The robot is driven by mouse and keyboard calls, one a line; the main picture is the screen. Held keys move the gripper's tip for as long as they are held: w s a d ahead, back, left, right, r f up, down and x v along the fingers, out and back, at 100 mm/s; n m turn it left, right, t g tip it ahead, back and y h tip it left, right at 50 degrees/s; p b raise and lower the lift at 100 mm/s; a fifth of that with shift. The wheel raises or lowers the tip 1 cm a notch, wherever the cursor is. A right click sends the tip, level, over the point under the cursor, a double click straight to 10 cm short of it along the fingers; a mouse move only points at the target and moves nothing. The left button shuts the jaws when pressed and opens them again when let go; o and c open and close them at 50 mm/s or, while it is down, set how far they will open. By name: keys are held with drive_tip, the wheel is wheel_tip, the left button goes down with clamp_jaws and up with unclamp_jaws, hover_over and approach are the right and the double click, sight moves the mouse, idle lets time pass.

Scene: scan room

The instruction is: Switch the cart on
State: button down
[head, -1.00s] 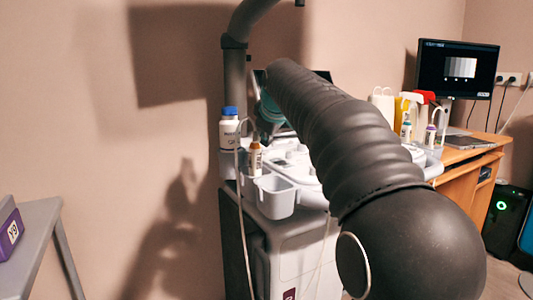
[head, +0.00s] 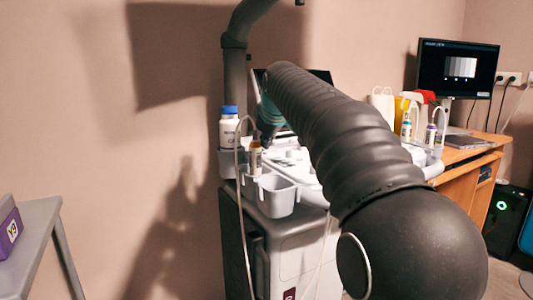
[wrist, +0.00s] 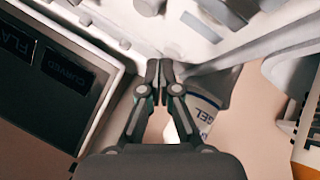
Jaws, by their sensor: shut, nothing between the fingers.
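The cart (head: 305,250) is a pale medical cart with a keyed control panel on top, standing against the wall behind my arm. A screen on it is mostly hidden by my arm. In the wrist view, the pale panel (wrist: 190,45) with rounded knobs runs across the top, and a dark display (wrist: 45,85) marked "FLAT" and "CURVED" is at the left. My gripper (wrist: 159,66) is shut and empty, with its fingertips near the panel's edge; I cannot tell whether they touch it. I cannot make out a power switch.
A white bottle with a blue cap (head: 229,127), a brown bottle (head: 255,158) and a grey cup (head: 277,195) are at the cart's left side. A gel bottle (wrist: 207,112) is close to my fingers. A wooden desk (head: 462,178) with a monitor (head: 457,70) stands right.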

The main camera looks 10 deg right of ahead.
sight(267, 152)
drive_tip(key=shift+f, duration=0.5)
idle(0.9)
drive_tip(key=shift+r, duration=0.1)
drive_tip(key=shift+r+p, duration=0.6)
drive_tip(key=shift+r, duration=0.15)
drive_tip(key=shift+r, duration=0.15)
wheel_tip(267, 152, up, 5)
drive_tip(key=p, duration=0.5)
idle(0.4)
